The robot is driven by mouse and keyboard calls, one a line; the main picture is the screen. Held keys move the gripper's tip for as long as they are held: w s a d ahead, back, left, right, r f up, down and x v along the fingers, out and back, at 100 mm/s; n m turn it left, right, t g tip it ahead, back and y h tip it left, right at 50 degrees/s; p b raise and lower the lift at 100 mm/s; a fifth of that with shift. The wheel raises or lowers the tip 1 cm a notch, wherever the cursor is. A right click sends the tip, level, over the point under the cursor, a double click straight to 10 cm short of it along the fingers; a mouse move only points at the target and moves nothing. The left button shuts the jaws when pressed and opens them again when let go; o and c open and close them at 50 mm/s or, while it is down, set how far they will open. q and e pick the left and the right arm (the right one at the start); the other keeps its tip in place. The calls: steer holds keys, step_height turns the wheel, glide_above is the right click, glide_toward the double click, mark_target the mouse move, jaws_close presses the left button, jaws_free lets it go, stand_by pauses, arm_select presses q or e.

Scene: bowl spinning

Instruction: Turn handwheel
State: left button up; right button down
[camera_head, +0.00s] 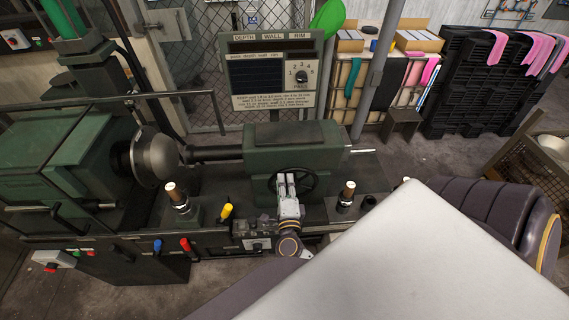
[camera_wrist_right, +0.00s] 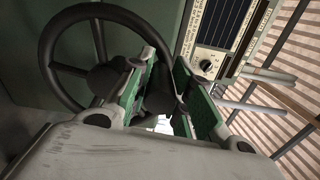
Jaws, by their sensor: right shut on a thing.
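The black handwheel (camera_head: 315,182) is a spoked ring on the front of the green lathe's tailstock (camera_head: 312,150). My right gripper (camera_head: 286,182) reaches it from below and its fingers overlap the wheel. In the right wrist view the wheel (camera_wrist_right: 45,55) fills the upper left, with its hub and spokes visible. The gripped piece of rim is partly hidden by the fingers. My left gripper is not in view.
A metal bowl (camera_head: 155,157) is mounted on the lathe's spindle at left. Upright posts with copper-colored tops (camera_head: 349,190) and a yellow-handled lever (camera_head: 226,210) stand near the wheel. A panel with a dial (camera_head: 301,77) stands behind.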

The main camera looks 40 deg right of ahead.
steer(key=shift+a, duration=0.1)
steer(key=c, duration=1.5)
jaws_free()
steer(key=shift+c, duration=0.2)
steer(key=shift+o, duration=1.4)
steer(key=shift+s+a, duration=0.35)
steer(key=shift+s, duration=0.2)
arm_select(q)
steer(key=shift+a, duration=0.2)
arm_select(e)
steer(key=v, duration=0.6)
